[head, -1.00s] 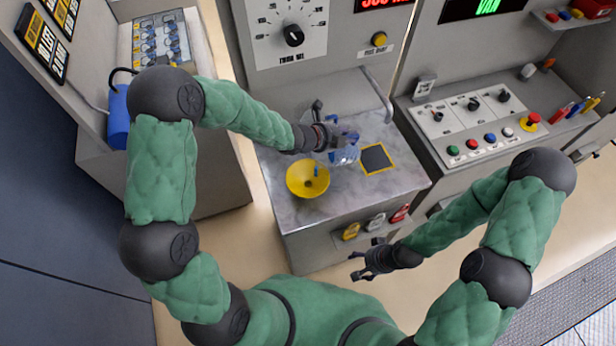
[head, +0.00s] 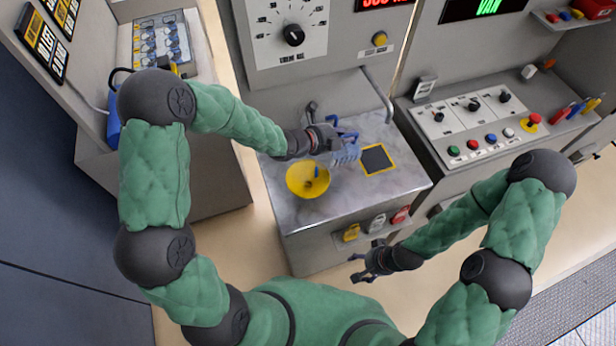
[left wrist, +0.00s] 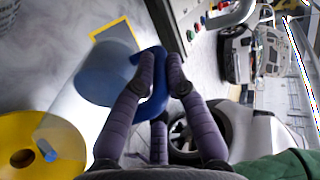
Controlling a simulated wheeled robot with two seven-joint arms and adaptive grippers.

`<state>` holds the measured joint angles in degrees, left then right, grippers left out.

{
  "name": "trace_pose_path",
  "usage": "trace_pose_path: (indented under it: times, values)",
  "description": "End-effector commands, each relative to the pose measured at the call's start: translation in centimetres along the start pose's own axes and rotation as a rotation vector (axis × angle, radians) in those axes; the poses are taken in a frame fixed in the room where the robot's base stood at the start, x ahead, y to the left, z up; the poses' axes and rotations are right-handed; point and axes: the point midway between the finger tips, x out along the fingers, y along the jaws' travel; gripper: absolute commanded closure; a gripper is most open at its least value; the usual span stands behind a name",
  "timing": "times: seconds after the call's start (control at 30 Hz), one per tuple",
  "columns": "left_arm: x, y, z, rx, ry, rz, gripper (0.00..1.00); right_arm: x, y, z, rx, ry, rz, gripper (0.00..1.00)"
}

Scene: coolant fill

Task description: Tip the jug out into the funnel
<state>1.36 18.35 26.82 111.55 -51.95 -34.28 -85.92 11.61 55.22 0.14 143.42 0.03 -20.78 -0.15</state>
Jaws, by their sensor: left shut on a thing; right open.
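The jug (head: 346,155) is clear with blue parts and hangs above the worktop, just right of the yellow funnel (head: 296,181). My left gripper (head: 333,140) is shut on its blue handle, which also shows between the purple fingers in the left wrist view (left wrist: 151,85). There the jug body (left wrist: 95,85) looks tilted, its lower-left end close to the funnel (left wrist: 20,125). A small blue piece (left wrist: 62,140) overlaps the funnel rim; I cannot tell if it is the spout or liquid. My right gripper (head: 366,264) is open and empty, in front of the worktop.
A dark square pad with a yellow border (head: 377,160) lies right of the jug. A grey pipe (head: 378,95) stands behind. A control panel with buttons (head: 475,125) is to the right. The front of the marble worktop (head: 350,195) is clear.

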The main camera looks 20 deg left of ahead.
Motion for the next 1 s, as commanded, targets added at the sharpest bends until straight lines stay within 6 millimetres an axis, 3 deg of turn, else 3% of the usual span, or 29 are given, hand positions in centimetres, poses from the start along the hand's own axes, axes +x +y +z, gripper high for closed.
trace_pose_path:
  times: [1.0]
  values:
    - [-1.4, -0.4, 0.1, 0.000, -0.003, -0.110, 1.00, 0.6, 0.2, 0.0, 0.000, 0.000, 0.000, 0.30]
